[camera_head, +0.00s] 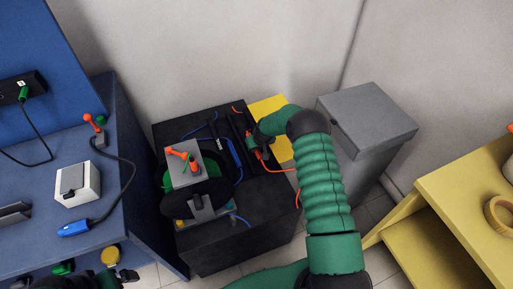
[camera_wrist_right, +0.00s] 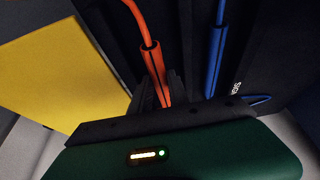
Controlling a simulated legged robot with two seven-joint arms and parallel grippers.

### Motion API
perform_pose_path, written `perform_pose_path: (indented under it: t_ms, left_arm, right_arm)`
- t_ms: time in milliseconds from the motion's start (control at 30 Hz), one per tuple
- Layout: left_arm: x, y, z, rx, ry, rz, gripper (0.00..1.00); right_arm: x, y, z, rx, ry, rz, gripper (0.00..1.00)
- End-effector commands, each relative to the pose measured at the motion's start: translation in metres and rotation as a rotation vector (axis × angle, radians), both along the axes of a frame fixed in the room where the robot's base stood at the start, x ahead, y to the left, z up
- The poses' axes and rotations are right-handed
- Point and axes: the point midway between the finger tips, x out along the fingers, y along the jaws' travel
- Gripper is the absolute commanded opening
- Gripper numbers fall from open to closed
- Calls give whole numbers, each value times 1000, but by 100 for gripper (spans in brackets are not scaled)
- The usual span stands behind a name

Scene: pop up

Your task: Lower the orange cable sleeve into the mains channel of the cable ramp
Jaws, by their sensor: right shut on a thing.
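The orange cable sleeve (camera_wrist_right: 153,65) is around an orange cable (camera_wrist_right: 134,15) in the right wrist view. My right gripper (camera_wrist_right: 158,96) is shut on it; its dark fingers hide the sleeve's lower end. In the head view my right gripper (camera_head: 256,144) is over the right side of the black cable ramp (camera_head: 236,127). I cannot tell whether the sleeve touches the channel floor. A blue sleeve (camera_wrist_right: 215,45) lies beside it, parallel, on the dark ramp in the wrist view.
A yellow panel (camera_head: 268,107) adjoins the ramp. A blue table (camera_head: 33,188) is at left, a grey bin (camera_head: 370,120) and yellow shelf (camera_head: 465,190) at right. My green right arm covers part of the view.

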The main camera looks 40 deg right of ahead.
Motion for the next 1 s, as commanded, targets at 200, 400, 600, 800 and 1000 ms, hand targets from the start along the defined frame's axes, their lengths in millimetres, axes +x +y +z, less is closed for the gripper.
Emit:
perform_pose_path:
  t_ms: [200, 400, 600, 800, 1000]
  left_arm:
    - [0, 0, -3, 0, 0, 0, 100]
    - [0, 0, -5, 0, 0, 0, 100]
    - [0, 0, -7, 0, 0, 0, 100]
    - [0, 0, -10, 0, 0, 0, 100]
    - [0, 0, -12, 0, 0, 0, 100]
  right_arm:
    - [0, 0, -4, 0, -1, 0, 0]
    - [0, 0, -7, 0, 0, 0, 0]
    - [0, 0, -10, 0, 0, 0, 0]
    - [0, 0, -13, 0, 0, 0, 0]
    - [0, 0, -16, 0, 0, 0, 0]
